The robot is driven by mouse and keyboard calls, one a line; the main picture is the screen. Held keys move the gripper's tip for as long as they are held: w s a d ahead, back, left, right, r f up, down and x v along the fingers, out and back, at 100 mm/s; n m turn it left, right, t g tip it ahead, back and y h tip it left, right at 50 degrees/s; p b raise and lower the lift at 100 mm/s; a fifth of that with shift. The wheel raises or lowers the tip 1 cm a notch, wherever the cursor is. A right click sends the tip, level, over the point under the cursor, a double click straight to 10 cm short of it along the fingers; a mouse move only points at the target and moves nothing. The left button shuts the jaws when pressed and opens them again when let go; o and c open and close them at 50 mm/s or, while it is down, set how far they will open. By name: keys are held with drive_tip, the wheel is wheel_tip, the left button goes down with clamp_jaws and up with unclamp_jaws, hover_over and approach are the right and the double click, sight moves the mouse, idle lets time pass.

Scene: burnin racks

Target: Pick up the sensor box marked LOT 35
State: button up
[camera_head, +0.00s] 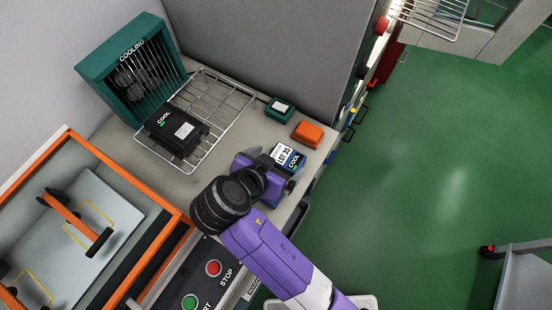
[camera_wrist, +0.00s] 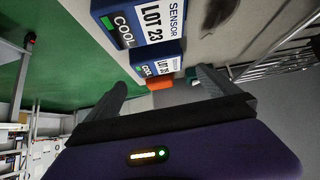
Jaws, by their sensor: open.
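The sensor box marked LOT 35 (camera_head: 288,157), dark blue with a white label and a COOL tag, sits on the bench near its right edge. In the wrist view a blue box with a partly readable LOT 3 label (camera_wrist: 158,64) lies beyond and between my fingertips. A nearer blue box reads SENSOR LOT 23 (camera_wrist: 140,22); I cannot make it out in the head view. My gripper (camera_head: 269,168) is open beside the LOT 35 box, its fingers also showing in the wrist view (camera_wrist: 160,88). Nothing is held. My arm covers part of the bench.
An orange block (camera_head: 308,133) and a small teal box (camera_head: 280,109) sit behind. A black COOL unit (camera_head: 177,131) is on a wire rack (camera_head: 237,99) before the teal COOLING fan box (camera_head: 130,62). An orange-framed enclosure (camera_head: 150,197) stands left.

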sight(286, 158)
drive_tip(key=shift+s+f, duration=0.1)
drive_tip(key=shift+f, duration=0.4)
drive_tip(key=shift+p+x, duration=0.8)
drive_tip(key=shift+x, duration=2.7)
drive_tip(key=shift+d+r, duration=0.15)
drive_tip(key=c, duration=1.5)
